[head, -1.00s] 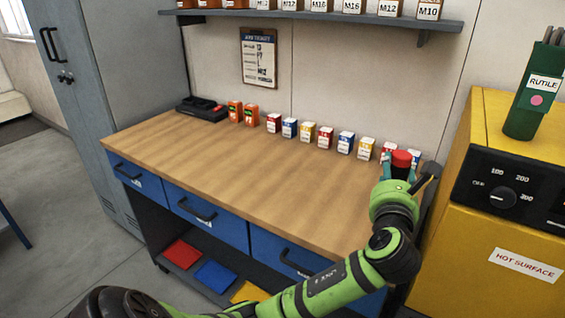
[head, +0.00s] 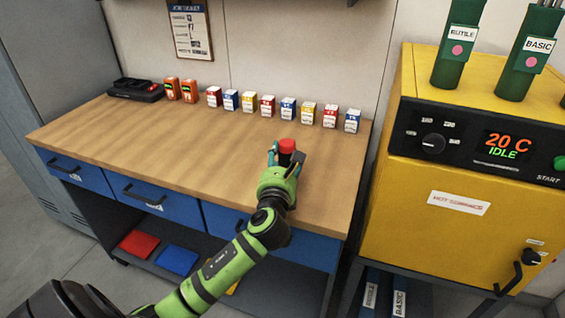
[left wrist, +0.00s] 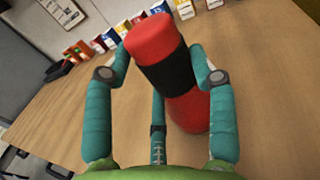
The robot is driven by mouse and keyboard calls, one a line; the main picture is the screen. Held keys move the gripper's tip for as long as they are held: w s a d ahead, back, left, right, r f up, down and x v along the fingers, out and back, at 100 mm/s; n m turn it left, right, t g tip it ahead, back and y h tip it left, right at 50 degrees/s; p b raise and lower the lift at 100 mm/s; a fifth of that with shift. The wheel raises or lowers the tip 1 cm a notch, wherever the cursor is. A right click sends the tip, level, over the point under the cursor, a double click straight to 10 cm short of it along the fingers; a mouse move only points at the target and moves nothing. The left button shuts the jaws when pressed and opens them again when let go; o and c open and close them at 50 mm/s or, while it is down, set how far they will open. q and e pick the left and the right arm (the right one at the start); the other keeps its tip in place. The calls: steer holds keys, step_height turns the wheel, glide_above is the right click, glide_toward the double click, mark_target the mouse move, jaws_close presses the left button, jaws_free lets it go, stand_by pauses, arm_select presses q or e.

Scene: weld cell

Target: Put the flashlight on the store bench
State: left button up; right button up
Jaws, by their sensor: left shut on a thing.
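The flashlight (head: 287,147) has a red head and a dark band. It is held in my left gripper (head: 285,157), over the right part of the wooden store bench (head: 180,145). In the left wrist view the flashlight (left wrist: 160,45) stands tilted between the teal fingers of my left gripper (left wrist: 160,75), which are shut on it. Its lower red end shows close to the bench top (left wrist: 265,100); I cannot tell whether it touches. My right gripper is not in view.
Several small coloured boxes (head: 288,108) stand in a row along the bench's back. Orange packs (head: 189,91) and a black charger (head: 136,89) are at the back left. A yellow oven (head: 400,190) stands to the right. The bench's middle and left are clear.

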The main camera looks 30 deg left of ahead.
arm_select(q)
steer(key=shift+f, duration=0.3)
steer(key=shift+f, duration=0.1)
steer(key=o, duration=1.4)
steer(key=shift+c, duration=0.2)
steer(key=b+v, duration=0.1)
steer(key=v, duration=1.1)
